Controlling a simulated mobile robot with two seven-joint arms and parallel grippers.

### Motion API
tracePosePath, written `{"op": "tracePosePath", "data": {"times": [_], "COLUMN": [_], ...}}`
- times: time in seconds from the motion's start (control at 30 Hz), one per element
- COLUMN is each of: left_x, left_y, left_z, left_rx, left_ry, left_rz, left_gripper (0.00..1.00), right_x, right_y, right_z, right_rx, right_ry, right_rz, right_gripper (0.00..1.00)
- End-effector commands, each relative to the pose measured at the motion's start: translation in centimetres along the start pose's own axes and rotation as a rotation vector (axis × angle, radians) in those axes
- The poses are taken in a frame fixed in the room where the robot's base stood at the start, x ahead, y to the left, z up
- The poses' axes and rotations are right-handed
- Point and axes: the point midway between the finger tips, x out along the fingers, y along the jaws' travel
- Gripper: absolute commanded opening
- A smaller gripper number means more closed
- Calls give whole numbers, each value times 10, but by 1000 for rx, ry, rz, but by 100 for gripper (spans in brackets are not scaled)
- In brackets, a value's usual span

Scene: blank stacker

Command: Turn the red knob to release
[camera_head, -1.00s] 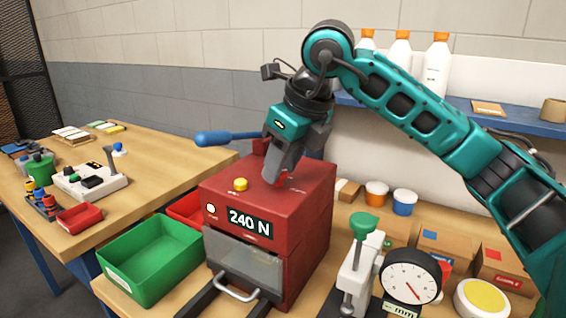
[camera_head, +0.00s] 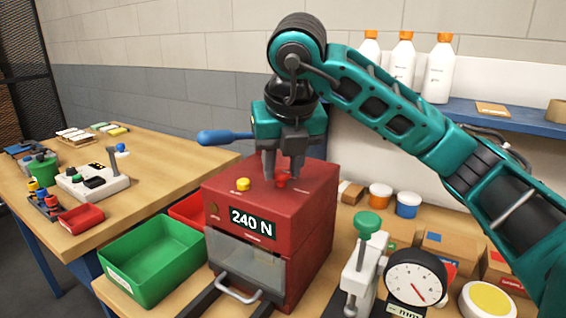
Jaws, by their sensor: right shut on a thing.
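The red machine (camera_head: 310,230) stands on the wooden bench, with a display (camera_head: 252,222) reading "240 N" on its front. The red knob (camera_head: 282,182) sits on its top face, partly hidden by my fingers. My right gripper (camera_head: 281,178) comes down from above, its two grey fingers pointing down, one on each side of the knob, and it is shut on the knob. My left gripper is not in view.
A yellow button (camera_head: 243,184) is left of the knob. A blue-handled lever (camera_head: 225,137) sticks out leftward behind the gripper. A green bin (camera_head: 150,262) stands left of the machine, a dial gauge (camera_head: 415,282) to its right. White bottles (camera_head: 438,70) stand on the shelf.

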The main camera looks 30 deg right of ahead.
Motion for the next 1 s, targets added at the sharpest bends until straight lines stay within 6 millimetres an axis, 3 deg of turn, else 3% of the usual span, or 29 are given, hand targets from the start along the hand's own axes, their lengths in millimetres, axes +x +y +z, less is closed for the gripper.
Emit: {"op": "tracePosePath", "data": {"times": [0.47,0.5,0.73,1.0], "left_x": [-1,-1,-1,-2], "left_y": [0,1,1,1], "left_z": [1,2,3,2], "left_rx": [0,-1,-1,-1], "left_ry": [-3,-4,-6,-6], "left_rz": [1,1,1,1], "left_gripper": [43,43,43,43], "right_x": [0,0,0,-2], "right_y": [0,0,0,0], "right_z": [0,0,0,0], "right_rx": [14,14,12,12], "right_ry": [-1,-1,0,-1], "right_rz": [-5,-5,-4,-4], "right_gripper": [5,38,60,61]}}
